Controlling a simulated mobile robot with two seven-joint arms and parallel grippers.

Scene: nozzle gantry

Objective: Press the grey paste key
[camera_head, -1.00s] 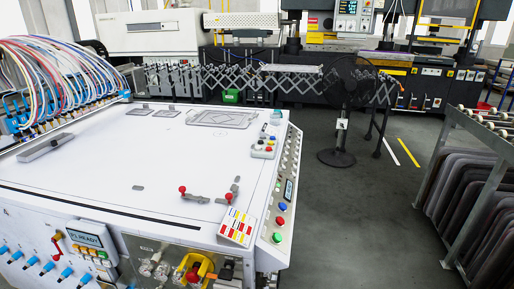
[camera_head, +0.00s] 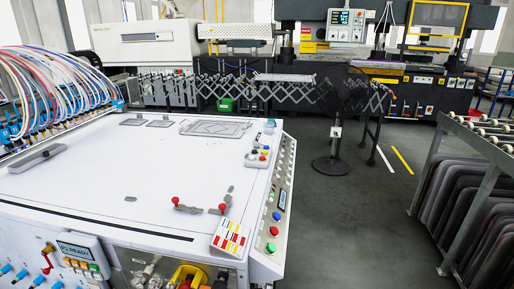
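A white machine with a broad flat top (camera_head: 100,185) fills the left and lower part of the head view. On its front at the lower left is a control panel with a small display (camera_head: 76,250) that appears to read "P1 READY". A row of small keys (camera_head: 80,264), orange-yellow with a green one, sits below the display. I cannot make out a grey paste key among them; it is too small or hidden to tell. Neither of my grippers is in view.
A red-knobbed lever (camera_head: 46,258) is left of the display. Red-knobbed clamps (camera_head: 188,206) and a coloured label card (camera_head: 230,238) sit on the front right of the top. Buttons line the right edge (camera_head: 276,215). A black fan (camera_head: 334,135) stands on open floor; a rack (camera_head: 475,180) is at right.

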